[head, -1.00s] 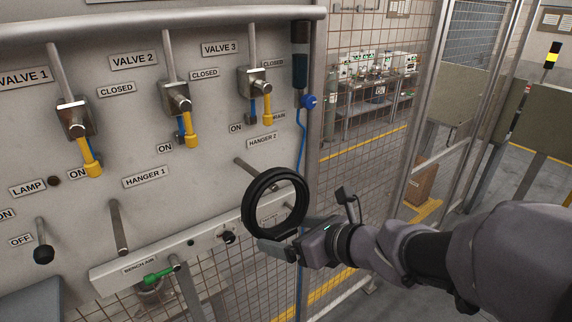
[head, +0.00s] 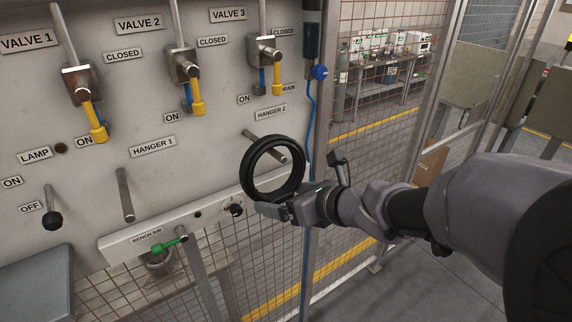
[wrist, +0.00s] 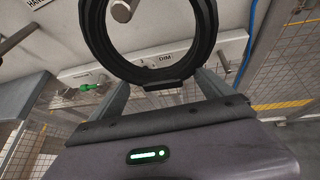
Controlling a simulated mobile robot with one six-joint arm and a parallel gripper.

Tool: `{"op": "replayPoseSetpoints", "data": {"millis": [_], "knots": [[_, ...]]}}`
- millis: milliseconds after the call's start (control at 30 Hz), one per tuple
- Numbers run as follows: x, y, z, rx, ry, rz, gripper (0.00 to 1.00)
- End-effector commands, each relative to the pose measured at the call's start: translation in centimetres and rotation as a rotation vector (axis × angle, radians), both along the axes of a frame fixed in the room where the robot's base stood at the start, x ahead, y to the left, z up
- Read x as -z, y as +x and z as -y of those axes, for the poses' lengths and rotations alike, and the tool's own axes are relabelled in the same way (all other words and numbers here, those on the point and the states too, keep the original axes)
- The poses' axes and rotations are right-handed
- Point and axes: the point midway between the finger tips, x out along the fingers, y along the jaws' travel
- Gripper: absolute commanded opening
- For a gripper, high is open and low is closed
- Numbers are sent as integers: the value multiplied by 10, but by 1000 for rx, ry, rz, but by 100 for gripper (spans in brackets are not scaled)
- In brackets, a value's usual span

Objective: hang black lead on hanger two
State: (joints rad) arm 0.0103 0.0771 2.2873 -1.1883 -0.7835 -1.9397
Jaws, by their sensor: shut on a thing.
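The black lead (head: 246,174) is a thick coiled ring. My gripper (head: 280,205) is shut on its lower rim and holds it upright in front of the panel. Hanger two is a metal peg (head: 252,136) below the HANGER 2 label (head: 271,114). Its root shows above left of the ring, and its end shows within the ring's opening. In the wrist view the lead (wrist: 150,71) sits between the two fingers of my gripper (wrist: 163,88), and the peg's round end (wrist: 122,11) appears inside the opening. I cannot tell whether the peg passes through the ring.
The hanger one peg (head: 125,195) is bare on the left. Valve handles with yellow grips (head: 197,97) are above. A bench air rail (head: 150,240) with a green lever (head: 168,246) runs below. A blue hose (head: 307,130) and mesh fence stand to the right.

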Motion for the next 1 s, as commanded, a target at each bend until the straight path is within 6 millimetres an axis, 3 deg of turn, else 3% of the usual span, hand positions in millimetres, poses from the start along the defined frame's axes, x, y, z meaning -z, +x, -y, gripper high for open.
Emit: {"op": "replayPoseSetpoints", "data": {"millis": [333,367,400,733,1000], "knots": [[-1,0,0,0,0,1,26],[-1,0,0,0,0,1,97],[-1,0,0,0,1,1,100],[-6,-6,7,1,0,3,100],[-47,-57,57,7,-2,5,100]]}}
